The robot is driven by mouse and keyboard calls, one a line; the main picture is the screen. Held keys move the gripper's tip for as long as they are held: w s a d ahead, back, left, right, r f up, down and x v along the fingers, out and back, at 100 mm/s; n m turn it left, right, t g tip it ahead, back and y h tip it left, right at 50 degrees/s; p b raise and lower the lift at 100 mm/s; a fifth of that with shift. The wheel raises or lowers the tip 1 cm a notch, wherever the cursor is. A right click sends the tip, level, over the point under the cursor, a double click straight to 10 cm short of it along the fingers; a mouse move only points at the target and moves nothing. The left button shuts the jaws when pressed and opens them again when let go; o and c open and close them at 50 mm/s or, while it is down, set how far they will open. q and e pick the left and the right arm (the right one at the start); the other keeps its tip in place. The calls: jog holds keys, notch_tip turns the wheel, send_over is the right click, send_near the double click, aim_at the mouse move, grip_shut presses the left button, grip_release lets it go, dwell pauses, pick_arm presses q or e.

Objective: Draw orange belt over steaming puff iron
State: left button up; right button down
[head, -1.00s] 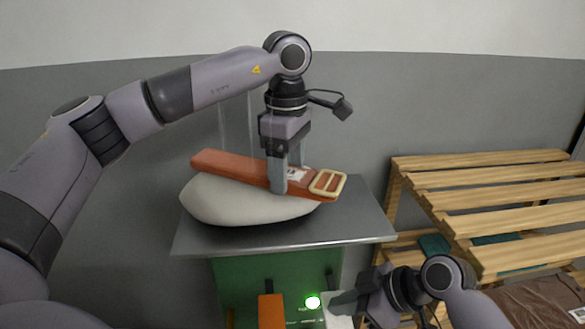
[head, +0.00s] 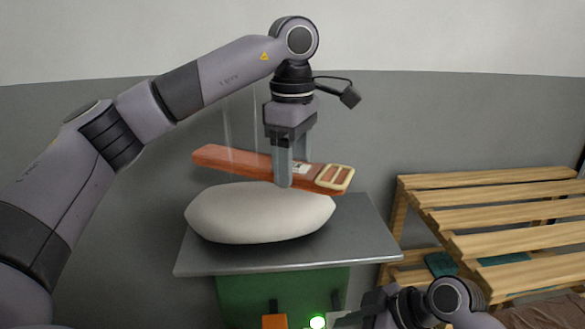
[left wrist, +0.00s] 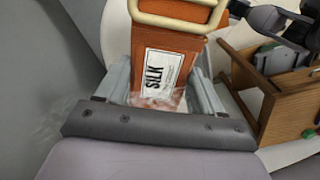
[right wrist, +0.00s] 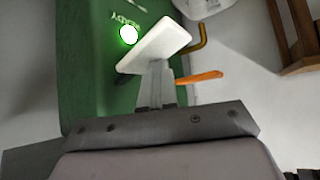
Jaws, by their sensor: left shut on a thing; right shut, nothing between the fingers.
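The orange belt (head: 235,160) has a cream buckle at its right end and a white label reading SILK, clear in the left wrist view (left wrist: 158,72). My left gripper (head: 291,180) is shut on the belt near the label and holds it above the white, rounded puff iron (head: 258,213). A narrow gap shows between belt and iron in the head view. Faint steam rises behind the belt. My right gripper (right wrist: 155,98) is shut and empty, with its tips at a white plate (right wrist: 155,45) on the green cabinet front; contact is unclear. In the head view its fingers are partly cut off.
The iron stands on a grey metal top (head: 365,235) over a green cabinet (head: 245,295). A green light (head: 317,322) glows on its front beside an orange part (head: 274,321). A wooden slatted rack (head: 500,215) stands on the right. A grey wall is behind.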

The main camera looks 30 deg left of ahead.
pick_arm(q)
jog(key=shift+r, duration=0.1)
pick_arm(e)
notch_tip(320, 180, up, 7)
dwell(1.0)
jog(key=v, duration=1.2)
dwell(0.5)
